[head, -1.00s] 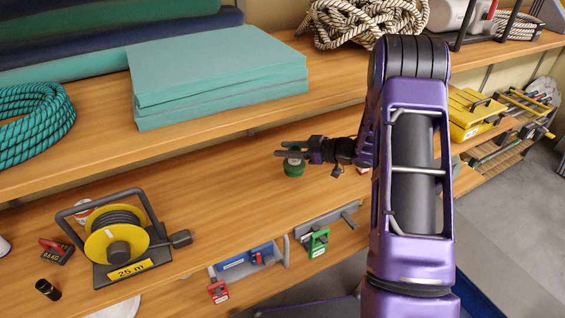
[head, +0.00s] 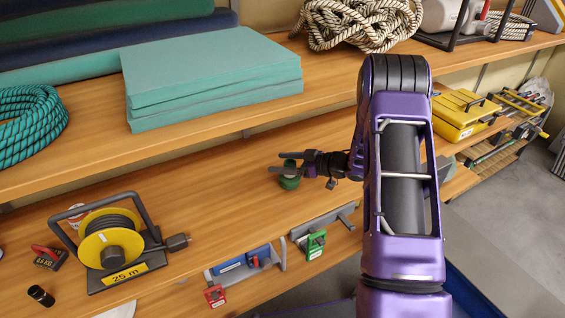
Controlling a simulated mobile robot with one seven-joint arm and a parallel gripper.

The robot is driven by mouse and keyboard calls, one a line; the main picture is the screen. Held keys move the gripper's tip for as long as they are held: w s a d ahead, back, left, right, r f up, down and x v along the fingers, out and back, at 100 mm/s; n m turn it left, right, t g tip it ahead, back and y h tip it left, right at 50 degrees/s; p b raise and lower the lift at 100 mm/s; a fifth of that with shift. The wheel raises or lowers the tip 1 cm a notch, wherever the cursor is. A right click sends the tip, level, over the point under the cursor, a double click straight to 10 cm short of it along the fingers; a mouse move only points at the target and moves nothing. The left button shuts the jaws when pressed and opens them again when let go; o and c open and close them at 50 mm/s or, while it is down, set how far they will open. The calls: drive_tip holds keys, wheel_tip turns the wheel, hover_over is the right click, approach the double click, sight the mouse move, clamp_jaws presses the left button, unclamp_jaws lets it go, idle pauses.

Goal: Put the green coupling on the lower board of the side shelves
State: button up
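The green coupling (head: 289,182) is a small round green piece with a paler upper part, at the middle of the wide wooden shelf board in the head view. My gripper (head: 289,163) reaches in from the right, one dark finger on each side of the coupling's upper part. The fingers appear shut on it, and its green lower part shows below them. I cannot tell how far it is above the board. Low boards with tools (head: 497,155) show at the far right; I cannot tell whether these are the side shelves.
A yellow cable reel (head: 110,248) stands at the left of the board. Teal slabs (head: 215,80) and rope (head: 362,20) lie on the upper board. A yellow case (head: 460,118) is at right.

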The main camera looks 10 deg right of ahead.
drive_tip(key=shift+r, duration=0.3)
drive_tip(key=p+v, duration=0.1)
drive_tip(key=v, duration=1.1)
drive_tip(key=shift+f, duration=0.1)
